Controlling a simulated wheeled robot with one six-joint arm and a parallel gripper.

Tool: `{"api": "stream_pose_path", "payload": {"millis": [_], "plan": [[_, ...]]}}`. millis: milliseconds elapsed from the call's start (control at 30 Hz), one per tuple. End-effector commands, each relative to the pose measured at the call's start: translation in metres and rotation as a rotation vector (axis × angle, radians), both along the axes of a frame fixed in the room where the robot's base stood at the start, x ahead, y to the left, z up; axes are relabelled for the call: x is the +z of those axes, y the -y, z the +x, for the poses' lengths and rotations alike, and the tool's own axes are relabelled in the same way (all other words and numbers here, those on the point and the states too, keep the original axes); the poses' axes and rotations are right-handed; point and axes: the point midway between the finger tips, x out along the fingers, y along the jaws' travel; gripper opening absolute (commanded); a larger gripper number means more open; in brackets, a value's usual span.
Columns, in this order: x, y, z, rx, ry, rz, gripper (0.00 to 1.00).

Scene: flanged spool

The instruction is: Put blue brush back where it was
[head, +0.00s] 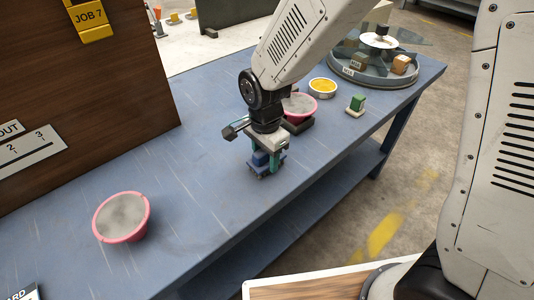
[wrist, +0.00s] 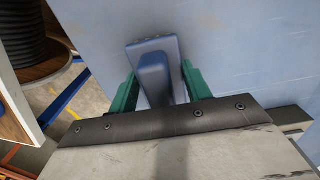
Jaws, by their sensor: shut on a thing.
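The blue brush (head: 262,159) is at the middle of the blue table (head: 200,150), bristles downward. My gripper (head: 267,160) is shut on it from above, with a green finger on each side of the handle. In the wrist view, the brush's raised handle and flat back (wrist: 153,62) show between the green fingertips of my gripper (wrist: 160,82). I cannot tell whether the bristles touch the table or hang just above it.
A pink-rimmed bowl (head: 121,220) sits at front left, and another pink bowl (head: 300,104) is just behind my gripper. A yellow-filled tin (head: 322,87), a green brush (head: 357,104) and a round grey tray (head: 345,79) stand farther back. A brown wooden panel (head: 70,90) bounds the left.

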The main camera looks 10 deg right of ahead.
Motion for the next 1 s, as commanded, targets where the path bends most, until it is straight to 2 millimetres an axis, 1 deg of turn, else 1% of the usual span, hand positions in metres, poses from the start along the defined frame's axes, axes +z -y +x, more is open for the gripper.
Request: {"api": "stream_pose_path", "payload": {"millis": [167,300,333,400,667,767,867,1000], "plan": [[0.001,0.0,0.0,0.001,0.001,0.001,0.27],[-0.003,0.0,0.0,0.001,0.0,0.0,0.27],[-0.003,0.0,0.0,0.001,0.0,0.0,0.54],[-0.002,0.0,0.0,0.001,0.001,0.001,0.7],[-0.002,0.0,0.0,0.001,0.001,0.001,0.7],[0.003,0.0,0.0,0.001,0.002,0.002,0.7],[0.016,-0.001,0.001,0.001,0.004,0.003,0.7],[0.045,-0.001,0.001,0.001,0.006,0.003,0.7]]}}
